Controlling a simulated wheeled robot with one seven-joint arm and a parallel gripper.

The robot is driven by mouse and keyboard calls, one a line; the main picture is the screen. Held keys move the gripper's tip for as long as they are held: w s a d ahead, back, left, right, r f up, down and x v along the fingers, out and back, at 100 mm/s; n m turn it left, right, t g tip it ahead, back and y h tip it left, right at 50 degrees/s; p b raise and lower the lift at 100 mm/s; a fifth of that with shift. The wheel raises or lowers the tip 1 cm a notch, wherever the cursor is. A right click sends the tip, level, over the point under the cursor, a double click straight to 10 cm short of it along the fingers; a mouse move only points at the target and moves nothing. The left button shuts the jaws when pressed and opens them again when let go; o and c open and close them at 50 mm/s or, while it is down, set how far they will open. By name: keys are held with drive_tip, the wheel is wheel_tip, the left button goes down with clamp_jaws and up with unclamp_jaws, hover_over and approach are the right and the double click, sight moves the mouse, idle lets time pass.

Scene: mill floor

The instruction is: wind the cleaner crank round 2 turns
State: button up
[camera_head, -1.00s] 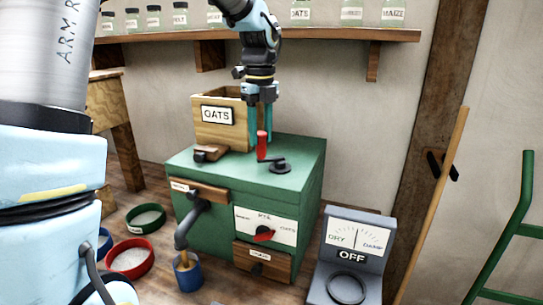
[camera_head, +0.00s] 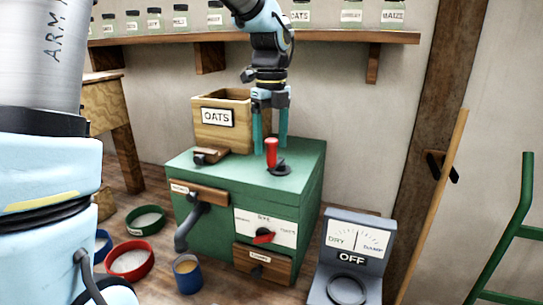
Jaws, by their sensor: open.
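The green cleaner box (camera_head: 215,233) stands on the floor. Its crank, with an upright red handle (camera_head: 271,153) and a dark hub (camera_head: 279,168), is on top. The handle is just left of and behind the hub in the picture. My gripper (camera_head: 270,146) points down over the crank with its two teal fingers apart. One finger shows on each side of the handle's upper part. The jaws are open, and I cannot tell whether either finger touches the handle.
A red-pointer dial (camera_head: 264,236) and a spout (camera_head: 187,226) are on the front. A blue cup (camera_head: 188,273) stands below the spout. A moisture meter (camera_head: 357,240) reading OFF stands at the right.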

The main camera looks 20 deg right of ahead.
wheel_tip(320, 180, up, 2)
drive_tip(key=shift+r+p, duration=0.25)
drive_tip(key=shift+p, duration=0.4)
drive_tip(key=shift+r, duration=3.3)
drive_tip(key=shift+f, duration=0.1)
drive_tip(key=s+a+f+n+b, duration=0.2)
drive_tip(key=a+f+n, duration=1)
drive_tip(key=a+n, duration=0.3)
drive_tip(key=s+a+f+n+t+b, duration=0.1)
drive_tip(key=s+a+f+n+b, duration=0.1)
drive_tip(key=a+f+n, duration=1)
drive_tip(key=a+n+b, duration=0.1)
drive_tip(key=a+n, duration=0.2)
drive_tip(key=n, duration=0.1)
drive_tip(key=shift+s+n+t+b, duration=0.3)
drive_tip(key=shift+b, duration=0.05)
